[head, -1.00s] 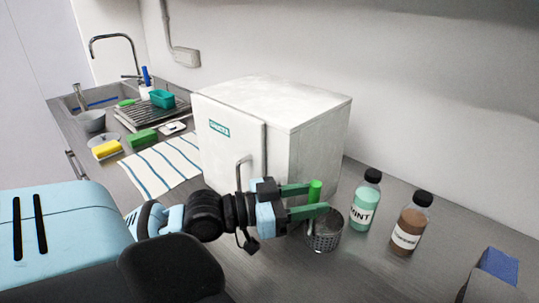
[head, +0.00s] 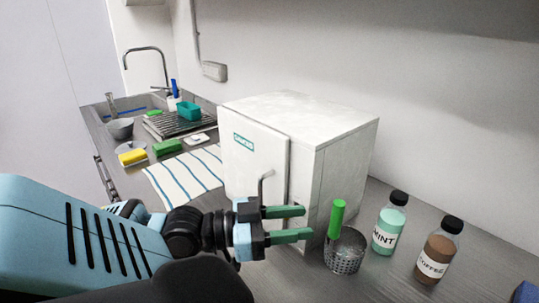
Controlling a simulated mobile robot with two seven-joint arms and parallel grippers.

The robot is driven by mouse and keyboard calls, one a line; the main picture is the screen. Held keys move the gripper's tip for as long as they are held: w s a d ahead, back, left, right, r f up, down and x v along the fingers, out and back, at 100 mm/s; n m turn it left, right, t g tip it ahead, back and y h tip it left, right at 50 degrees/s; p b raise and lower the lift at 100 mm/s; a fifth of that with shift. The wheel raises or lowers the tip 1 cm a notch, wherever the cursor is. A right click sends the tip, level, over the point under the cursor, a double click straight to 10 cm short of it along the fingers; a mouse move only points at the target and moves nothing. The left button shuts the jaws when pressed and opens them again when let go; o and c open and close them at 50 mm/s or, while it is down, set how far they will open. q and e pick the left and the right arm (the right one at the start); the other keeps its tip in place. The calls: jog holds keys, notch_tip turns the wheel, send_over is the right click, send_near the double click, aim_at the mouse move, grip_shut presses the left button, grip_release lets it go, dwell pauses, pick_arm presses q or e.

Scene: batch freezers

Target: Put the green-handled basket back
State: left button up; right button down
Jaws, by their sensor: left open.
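The green-handled basket (head: 344,254) is a small perforated metal cup with an upright green handle (head: 337,218). It stands on the grey counter, in front of the right side of the white box-shaped freezer (head: 288,140). My left gripper (head: 304,223) is open and empty, with green fingers pointing right. Its fingertips are left of the basket and apart from it, in front of the freezer's lower front. The freezer door is shut, with a bent metal handle (head: 264,185). My right gripper is not in view.
A mint bottle (head: 389,225) and a coffee bottle (head: 438,251) stand right of the basket. A striped towel (head: 187,178), sponges, a drying rack (head: 180,123) and a sink lie to the left. A blue object (head: 525,291) shows at the lower right edge.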

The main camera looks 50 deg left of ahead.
pick_arm(q)
jog(key=shift+p+v, duration=0.6)
jog(key=shift+v, duration=1.3)
jog(key=shift+s, duration=0.1)
